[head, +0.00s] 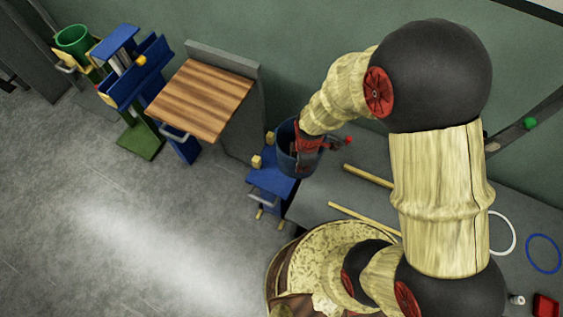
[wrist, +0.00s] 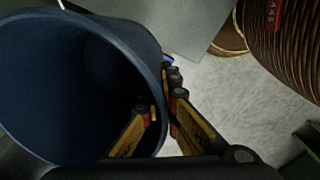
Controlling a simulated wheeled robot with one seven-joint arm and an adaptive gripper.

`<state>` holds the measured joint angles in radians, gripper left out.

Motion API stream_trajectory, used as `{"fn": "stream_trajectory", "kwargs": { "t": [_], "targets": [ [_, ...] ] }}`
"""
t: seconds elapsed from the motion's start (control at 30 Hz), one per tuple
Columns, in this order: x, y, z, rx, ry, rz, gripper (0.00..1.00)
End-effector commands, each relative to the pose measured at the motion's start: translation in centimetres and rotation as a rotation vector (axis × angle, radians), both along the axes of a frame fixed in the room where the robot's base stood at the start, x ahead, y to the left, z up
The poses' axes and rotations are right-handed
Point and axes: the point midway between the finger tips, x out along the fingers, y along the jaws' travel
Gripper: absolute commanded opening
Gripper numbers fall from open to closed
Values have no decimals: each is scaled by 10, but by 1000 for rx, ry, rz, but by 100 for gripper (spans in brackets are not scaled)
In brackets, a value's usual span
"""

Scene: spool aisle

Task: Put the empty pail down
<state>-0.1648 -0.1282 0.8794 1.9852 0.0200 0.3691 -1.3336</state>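The dark blue pail (head: 287,138) is at the middle of the head view, beside the grey bench and over the blue stand (head: 267,177). I cannot tell whether it touches the stand or the bench. In the wrist view the pail (wrist: 50,75) fills the left side, its mouth facing the camera. Its inside looks empty, though the depth is dark. My gripper (wrist: 162,108) straddles the pail's rim, one finger inside and one outside, and appears shut on the wall.
A grey bench (head: 330,195) extends right, with two wooden rods (head: 362,220), a white ring (head: 503,235) and a blue ring (head: 543,253). Left stand a wood-topped table (head: 203,100), a blue rack (head: 140,72) and a green pail (head: 74,40). The floor (head: 130,220) at lower left is clear.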

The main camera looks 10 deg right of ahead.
Motion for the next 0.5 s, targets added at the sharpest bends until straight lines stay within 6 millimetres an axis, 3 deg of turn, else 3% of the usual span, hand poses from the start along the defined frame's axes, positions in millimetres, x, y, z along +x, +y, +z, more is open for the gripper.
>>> {"fn": "stream_trajectory", "kwargs": {
  "t": [0.1, 0.3, 0.5],
  "targets": [
    [-26, 4, -7, -4, -9, 217, 0],
    [-52, 7, -13, -10, -20, 455, 0],
    [-48, 8, -21, -13, -24, 527, 0]
  ]
}}
